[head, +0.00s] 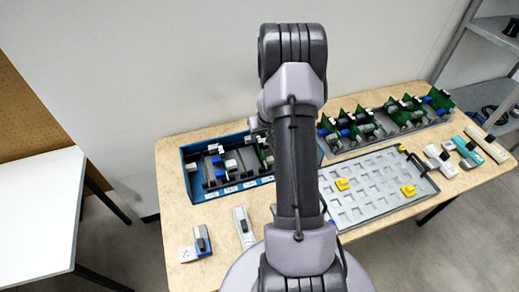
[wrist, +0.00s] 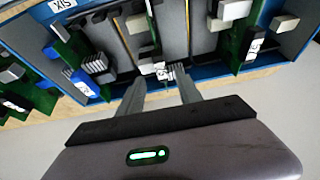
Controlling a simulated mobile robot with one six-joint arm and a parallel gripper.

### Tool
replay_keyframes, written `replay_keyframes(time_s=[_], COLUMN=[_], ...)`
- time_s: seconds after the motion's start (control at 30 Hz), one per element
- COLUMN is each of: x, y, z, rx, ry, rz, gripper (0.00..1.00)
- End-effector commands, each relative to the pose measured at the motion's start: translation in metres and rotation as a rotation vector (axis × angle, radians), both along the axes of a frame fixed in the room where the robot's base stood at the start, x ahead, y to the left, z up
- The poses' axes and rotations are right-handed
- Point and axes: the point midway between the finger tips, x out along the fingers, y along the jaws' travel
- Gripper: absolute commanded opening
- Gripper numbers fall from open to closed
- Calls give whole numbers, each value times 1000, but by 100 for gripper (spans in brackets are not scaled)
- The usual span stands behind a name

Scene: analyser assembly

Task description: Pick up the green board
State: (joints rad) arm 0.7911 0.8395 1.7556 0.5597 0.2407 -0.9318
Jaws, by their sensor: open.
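Several green boards stand in a blue tray (head: 187,177), whose edge also shows in the wrist view (wrist: 210,62). In the wrist view, one green board (wrist: 153,22) stands just beyond my gripper (wrist: 160,84), with small white and grey parts at its near end, close to the fingertips. Another green board (wrist: 238,38) is to the right, and a third (wrist: 38,98) is at the left edge. The fingers are apart and hold nothing that I can see. I cannot tell whether they touch anything. In the head view my arm hides the gripper and part of the tray.
A grey gridded tray (head: 375,190) with yellow blocks lies right of the blue tray. Behind it a rack holds several more green boards (head: 400,110). White modules (head: 243,228) lie on the wooden table (head: 180,220). A white table (head: 40,210) stands at left.

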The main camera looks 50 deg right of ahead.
Motion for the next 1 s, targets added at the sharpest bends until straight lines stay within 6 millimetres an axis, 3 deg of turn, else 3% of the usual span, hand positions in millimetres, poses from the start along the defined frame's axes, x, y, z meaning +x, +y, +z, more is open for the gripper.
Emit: replay_keyframes(time_s=[0.03, 0.17, 0.4, 0.43, 0.63, 1.0], x=[4, 12, 14, 14, 14, 14], y=[1, -3, -4, -4, -4, -4], z=[-13, -32, -35, -35, -35, -34], rx=[4, 1, 1, 1, 1, 1], ry=[3, 2, 1, 1, 1, 1], rz=[1, 2, 1, 1, 1, 1], gripper=[42, 42, 42, 40, 1, 0])
